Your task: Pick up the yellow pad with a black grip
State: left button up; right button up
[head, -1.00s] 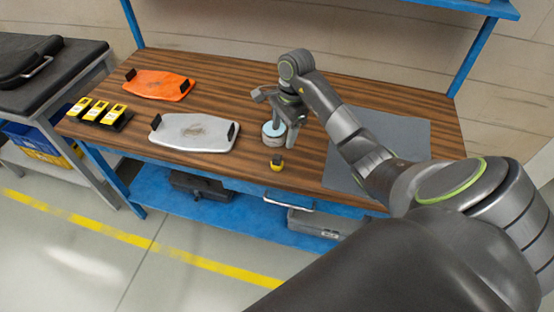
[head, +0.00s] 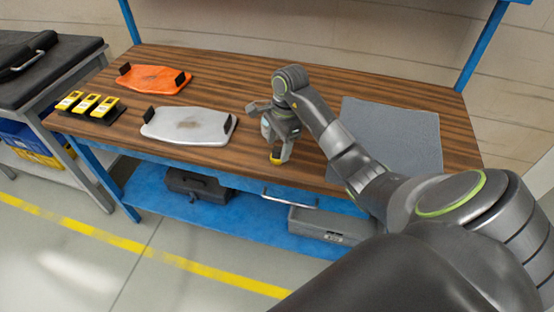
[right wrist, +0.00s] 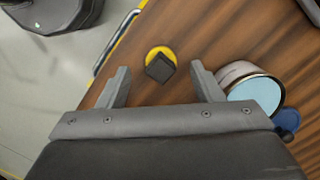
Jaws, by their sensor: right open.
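The yellow pad with a black grip (right wrist: 161,62) lies on the wooden bench near its front edge. In the right wrist view it is a round yellow disc with a dark block on top, just beyond and between my fingertips. In the head view the pad (head: 275,158) shows small and partly hidden under my right gripper (head: 276,148). My right gripper (right wrist: 160,80) is open and empty, with one finger on each side of the pad's line. My left gripper is not in view.
A round tin with a light blue top (right wrist: 252,92) stands close beside the right finger in the wrist view. A white plate (head: 188,126), an orange plate (head: 153,79) and several yellow devices (head: 88,104) lie to the left. A grey mat (head: 390,135) lies right.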

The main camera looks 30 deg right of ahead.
aim_at(277, 148)
jog(key=f, duration=0.1)
jog(key=f+b, duration=0.2)
jog(key=shift+a+f, duration=0.1)
jog(key=shift+a, duration=0.15)
jog(key=c, duration=1)
jog(key=shift+c, duration=0.2)
notch_tip(277, 148, up, 10)
jog(key=p, duration=1)
